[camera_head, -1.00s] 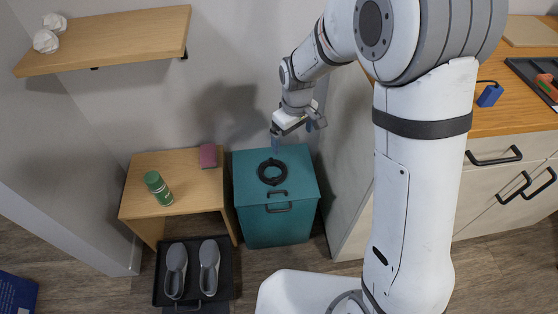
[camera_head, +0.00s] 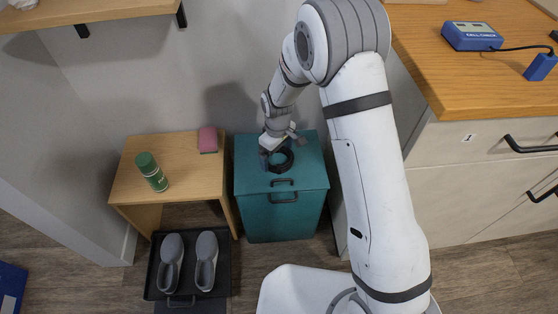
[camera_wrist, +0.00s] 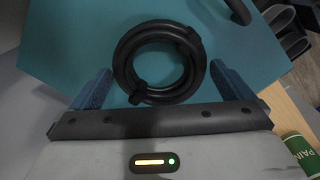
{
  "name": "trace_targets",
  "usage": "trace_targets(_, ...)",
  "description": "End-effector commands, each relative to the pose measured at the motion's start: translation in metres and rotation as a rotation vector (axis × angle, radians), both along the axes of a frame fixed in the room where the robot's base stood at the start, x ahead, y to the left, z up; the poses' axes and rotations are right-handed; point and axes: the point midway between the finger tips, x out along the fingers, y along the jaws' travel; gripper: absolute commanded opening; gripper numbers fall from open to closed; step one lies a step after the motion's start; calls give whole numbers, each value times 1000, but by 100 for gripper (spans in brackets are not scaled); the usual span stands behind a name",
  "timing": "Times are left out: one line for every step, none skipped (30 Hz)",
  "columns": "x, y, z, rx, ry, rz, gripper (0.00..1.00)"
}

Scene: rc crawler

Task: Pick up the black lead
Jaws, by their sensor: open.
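The black lead is a coiled black ring (camera_head: 283,160) lying on the lid of a teal box (camera_head: 262,217). In the wrist view the coil (camera_wrist: 188,85) lies just beyond and between my two blue fingertips. My gripper (camera_head: 276,157) is open and empty, just above the lid at the coil's left side in the head view. In the wrist view my gripper (camera_wrist: 163,90) has one finger on each side of the coil. Whether the fingers touch the coil cannot be told. Part of the coil is hidden behind my gripper in the head view.
A small wooden table (camera_head: 125,188) with a green can (camera_head: 152,172) and a pink block (camera_head: 208,140) stands left of the box. A black tray (camera_head: 187,293) with grey shoes is below it. A wooden counter (camera_head: 440,75) with drawers is at right.

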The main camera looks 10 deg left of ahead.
Motion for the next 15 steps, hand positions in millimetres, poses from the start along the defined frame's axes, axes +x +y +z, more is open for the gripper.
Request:
trace_targets(0,0,-6,0,0,0,100)
trace_targets(0,0,-7,1,-1,-1,100)
trace_targets(1,0,-7,1,-1,-1,100)
trace_targets(1,0,-7,0,-1,-1,100)
trace_targets(1,0,-6,0,-1,-1,100)
trace_targets(1,0,-6,0,-1,-1,100)
trace_targets(1,0,-6,0,-1,-1,100)
trace_targets(1,0,-6,0,-1,-1,99)
trace_targets(1,-1,-6,0,-1,-1,96)
trace_targets(1,-1,-6,0,-1,-2,93)
trace_targets(1,-1,-6,0,-1,-2,91)
trace_targets(1,-1,-6,0,-1,-2,88)
trace_targets(1,-1,-6,1,-1,-2,85)
trace_targets(1,-1,-6,1,-1,-2,83)
trace_targets(1,-1,-6,1,-1,-2,80)
